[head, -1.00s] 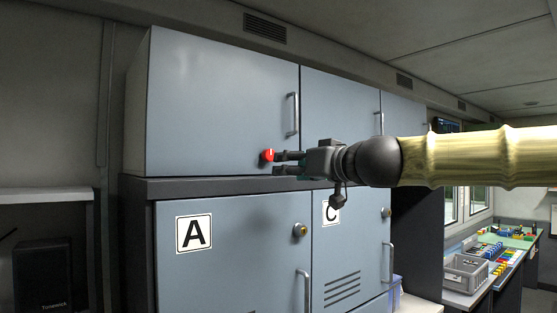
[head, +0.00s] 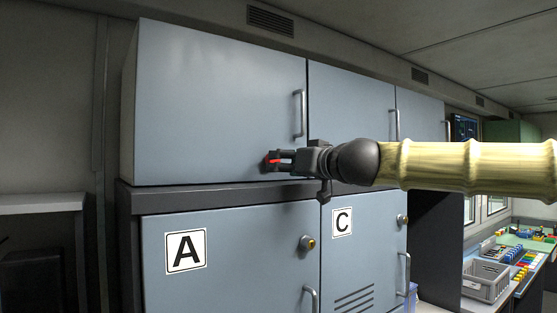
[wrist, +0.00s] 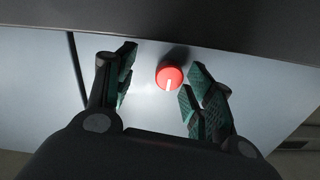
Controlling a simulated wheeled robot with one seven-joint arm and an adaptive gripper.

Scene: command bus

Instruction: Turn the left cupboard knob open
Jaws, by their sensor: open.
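The left cupboard knob is a small red knob (head: 274,161) near the lower right corner of the upper left cupboard door (head: 220,95). In the wrist view the red knob (wrist: 170,76) is round with a white pointer line. My gripper (head: 275,160) is open at the knob, and its dark fingers partly hide it in the head view. In the wrist view my gripper (wrist: 164,72) has one finger on each side of the knob, with gaps visible. Contact cannot be seen. The door looks closed.
A grey bar handle (head: 298,114) stands on the door above my gripper. A dark ledge (head: 230,194) runs just below. Lower doors with labels A (head: 186,250) and C (head: 342,222) carry yellowish locks. A worktop with a grey crate (head: 486,279) is at the right.

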